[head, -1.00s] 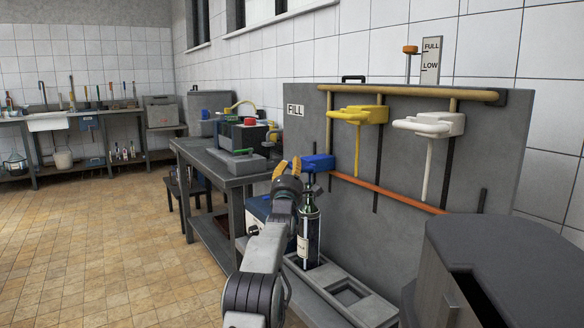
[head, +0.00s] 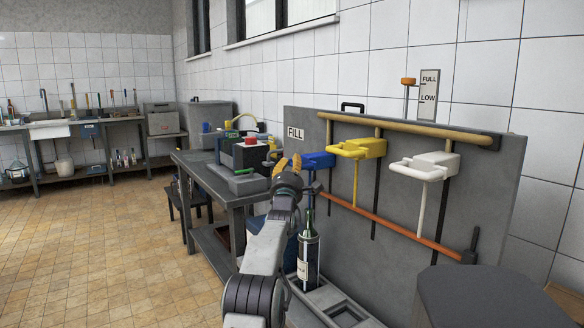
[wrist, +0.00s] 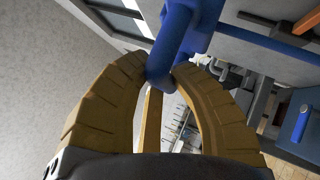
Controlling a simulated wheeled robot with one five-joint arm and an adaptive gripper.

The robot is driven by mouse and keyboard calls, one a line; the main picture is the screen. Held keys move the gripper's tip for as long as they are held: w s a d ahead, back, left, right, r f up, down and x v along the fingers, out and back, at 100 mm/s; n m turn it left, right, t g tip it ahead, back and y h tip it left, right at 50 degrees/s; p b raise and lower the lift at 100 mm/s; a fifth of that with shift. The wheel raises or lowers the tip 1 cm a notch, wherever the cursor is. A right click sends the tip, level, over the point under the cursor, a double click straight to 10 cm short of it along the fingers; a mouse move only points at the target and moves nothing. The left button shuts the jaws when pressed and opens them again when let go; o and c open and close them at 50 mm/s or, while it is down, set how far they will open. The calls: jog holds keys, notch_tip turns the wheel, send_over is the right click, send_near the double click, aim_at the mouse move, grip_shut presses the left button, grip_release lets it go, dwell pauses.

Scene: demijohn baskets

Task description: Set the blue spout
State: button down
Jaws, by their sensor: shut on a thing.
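The blue spout (head: 319,160) is at the left end of the grey fill panel, left of the yellow spout. My gripper (head: 290,163) is beside it on its left. In the wrist view the ochre fingers (wrist: 164,78) close around the blue spout's bar (wrist: 183,40). A dark bottle (head: 308,258) with a pale label stands upright in the grey tray below the spout. A thin blue tube hangs from the spout toward the bottle's neck; I cannot tell whether it is inside.
The yellow spout (head: 358,148) and white spout (head: 426,167) are on the panel (head: 400,215). An orange rail (head: 385,220) crosses it below them. A FULL/LOW gauge (head: 428,95) is behind. A grey workbench (head: 215,182) stands left; open tiled floor (head: 90,240) lies beyond.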

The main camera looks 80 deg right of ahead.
notch_tip(320, 180, up, 8)
jog(key=p, duration=0.5)
jog(key=shift+p, duration=0.35)
jog(key=shift+a+r, duration=0.1)
jog(key=shift+r, duration=0.3)
jog(key=c, duration=1.2)
grip_release()
jog(key=shift+o, duration=0.9)
jog(key=shift+f, duration=0.2)
jog(key=shift+f, duration=0.1)
jog(key=v, duration=1.1)
jog(key=shift+a, duration=0.4)
jog(key=shift+f, duration=0.15)
